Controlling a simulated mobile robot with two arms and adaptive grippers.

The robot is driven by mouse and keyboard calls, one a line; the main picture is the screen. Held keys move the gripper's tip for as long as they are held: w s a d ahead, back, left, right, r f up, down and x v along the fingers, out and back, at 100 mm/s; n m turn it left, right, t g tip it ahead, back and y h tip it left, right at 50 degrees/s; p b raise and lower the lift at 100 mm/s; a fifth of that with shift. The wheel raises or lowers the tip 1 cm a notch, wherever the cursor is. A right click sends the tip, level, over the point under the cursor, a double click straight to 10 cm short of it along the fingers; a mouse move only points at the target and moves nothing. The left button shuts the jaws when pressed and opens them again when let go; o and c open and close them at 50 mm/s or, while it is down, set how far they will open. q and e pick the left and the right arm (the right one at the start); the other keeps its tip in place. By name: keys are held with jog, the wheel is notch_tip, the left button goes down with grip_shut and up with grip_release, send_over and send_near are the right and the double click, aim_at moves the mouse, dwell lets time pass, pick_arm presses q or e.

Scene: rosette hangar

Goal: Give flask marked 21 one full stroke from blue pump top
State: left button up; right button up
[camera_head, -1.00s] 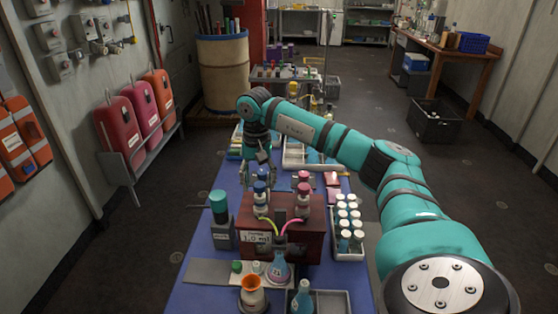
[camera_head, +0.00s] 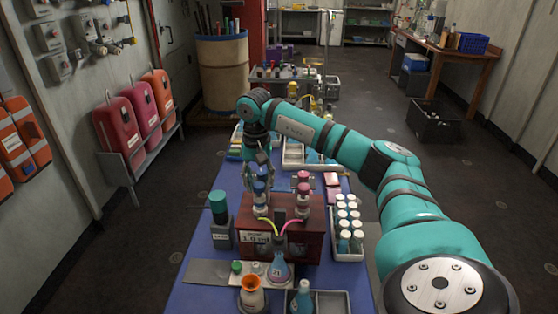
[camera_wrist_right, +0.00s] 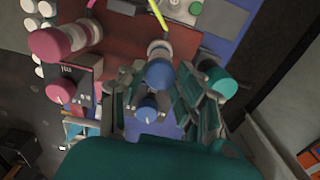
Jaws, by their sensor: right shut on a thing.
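A dark red pump box (camera_head: 312,245) with a "1.0 ml" label stands on the blue table. Blue tops (camera_head: 261,187) are at its left and pink tops (camera_head: 303,188) at its right. My right gripper (camera_head: 261,168) points down behind the box, shut on the rear blue pump top, which shows between its fingers in the wrist view (camera_wrist_right: 147,110). A conical flask (camera_head: 279,272) with bluish liquid and a small label, too small to read surely, stands in front of the box. Yellow and pink tubes (camera_head: 292,225) curve toward its mouth. My left gripper is not in view.
A rack of white-capped vials (camera_head: 335,252) stands right of the box, a teal-capped bottle (camera_head: 219,208) left of it. An orange-topped vessel (camera_head: 252,293) and another flask (camera_head: 302,298) stand at the front. Grey plate (camera_head: 205,272) is bare at the left.

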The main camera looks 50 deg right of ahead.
jog(key=shift+r, duration=0.2)
jog(key=shift+r+p, duration=0.35)
jog(key=shift+p, duration=0.05)
jog(key=shift+r+p, duration=0.45)
jog(key=shift+r, duration=0.05)
jog(key=shift+f+b, duration=0.65)
jog(key=shift+f, duration=0.45)
jog(key=o, duration=0.9)
jog(key=shift+c, duration=0.2)
jog(key=shift+r, duration=0.15)
